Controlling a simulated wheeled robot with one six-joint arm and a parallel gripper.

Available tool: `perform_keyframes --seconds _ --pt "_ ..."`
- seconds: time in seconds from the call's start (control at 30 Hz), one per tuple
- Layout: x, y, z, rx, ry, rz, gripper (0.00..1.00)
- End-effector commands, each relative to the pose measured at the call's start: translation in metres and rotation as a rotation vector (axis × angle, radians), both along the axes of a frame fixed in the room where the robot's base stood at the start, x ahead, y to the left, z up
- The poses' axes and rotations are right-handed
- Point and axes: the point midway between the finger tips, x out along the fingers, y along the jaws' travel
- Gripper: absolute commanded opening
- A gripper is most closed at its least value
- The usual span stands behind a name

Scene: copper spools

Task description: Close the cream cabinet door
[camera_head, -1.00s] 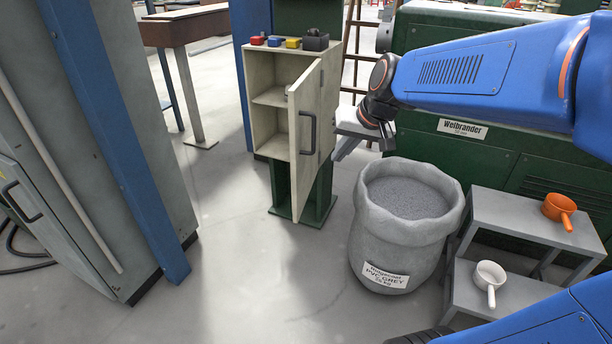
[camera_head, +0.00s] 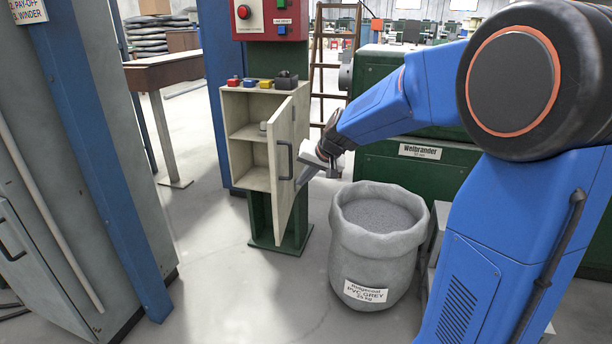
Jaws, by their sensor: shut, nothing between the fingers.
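The cream cabinet (camera_head: 236,140) stands on a green pedestal, its shelves showing through the open front. Its cream door (camera_head: 284,165) is hinged on the right and stands open, swung out towards me, with a dark bar handle (camera_head: 285,160) on its face. My gripper (camera_head: 304,182) is shut and empty, just right of the door's outer face. Whether its fingertips touch the door I cannot tell. A small grey item sits on the upper shelf by the door's edge.
A grey sack of granules (camera_head: 378,245) stands on the floor right of the cabinet, below my arm. Small coloured items (camera_head: 264,84) lie on the cabinet top, under a red control box (camera_head: 270,18). A blue post (camera_head: 110,170) stands left. Floor before the cabinet is clear.

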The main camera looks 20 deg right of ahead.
Motion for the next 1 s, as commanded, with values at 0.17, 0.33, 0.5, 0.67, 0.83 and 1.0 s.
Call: perform_keyframes --seconds 0.17,0.33,0.5,0.67,0.83,1.0 --pt "0.017 0.009 -0.027 0.0 0.004 0.001 0.0" --pt "0.031 0.021 -0.041 -0.001 0.0 0.003 0.0" --pt "0.04 0.039 -0.04 0.001 -0.001 0.002 0.0" --pt "0.045 0.047 -0.04 0.0 -0.002 0.001 0.0" --pt "0.046 0.049 -0.04 0.0 -0.002 0.001 0.0" --pt "0.046 0.049 -0.04 0.001 -0.001 0.0 0.0"
